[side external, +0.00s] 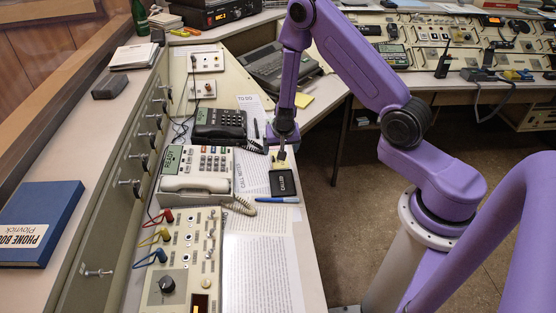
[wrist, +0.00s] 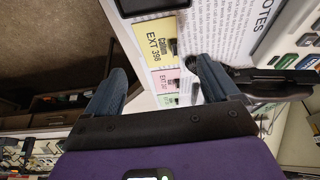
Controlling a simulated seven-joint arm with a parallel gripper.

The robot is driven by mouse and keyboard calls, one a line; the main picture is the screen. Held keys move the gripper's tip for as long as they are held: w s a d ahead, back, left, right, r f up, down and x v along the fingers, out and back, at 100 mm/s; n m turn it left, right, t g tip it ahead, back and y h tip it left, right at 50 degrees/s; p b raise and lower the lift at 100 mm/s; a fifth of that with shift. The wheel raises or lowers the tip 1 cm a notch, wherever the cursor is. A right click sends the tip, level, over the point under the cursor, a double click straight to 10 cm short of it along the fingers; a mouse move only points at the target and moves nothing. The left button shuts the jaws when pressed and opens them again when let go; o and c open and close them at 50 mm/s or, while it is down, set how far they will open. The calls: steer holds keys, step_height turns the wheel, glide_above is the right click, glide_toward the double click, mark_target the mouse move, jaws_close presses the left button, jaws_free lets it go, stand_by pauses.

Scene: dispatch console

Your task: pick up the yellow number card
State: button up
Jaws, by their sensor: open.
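The yellow number card (wrist: 153,40), printed "EXT 398", lies flat on the desk in the wrist view. A dark bit near its right edge partly covers it. In the side external view only a small yellow patch shows below my gripper (side external: 282,153), by the black device. My gripper (wrist: 162,66) is open in the wrist view, with one blue-grey finger on each side. The card lies just ahead of the gap between the fingertips. Nothing is held. I cannot tell the exact height of the fingertips above the desk.
A pink card (wrist: 166,81) and a green card (wrist: 166,100) lie in line with the yellow one. A black device (side external: 283,184) and blue pen (side external: 277,200) lie close by. A white phone (side external: 196,184) stands to the left. The desk edge is near on the right.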

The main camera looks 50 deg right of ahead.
steer(key=shift+x, duration=2.6)
steer(key=c, duration=1.2)
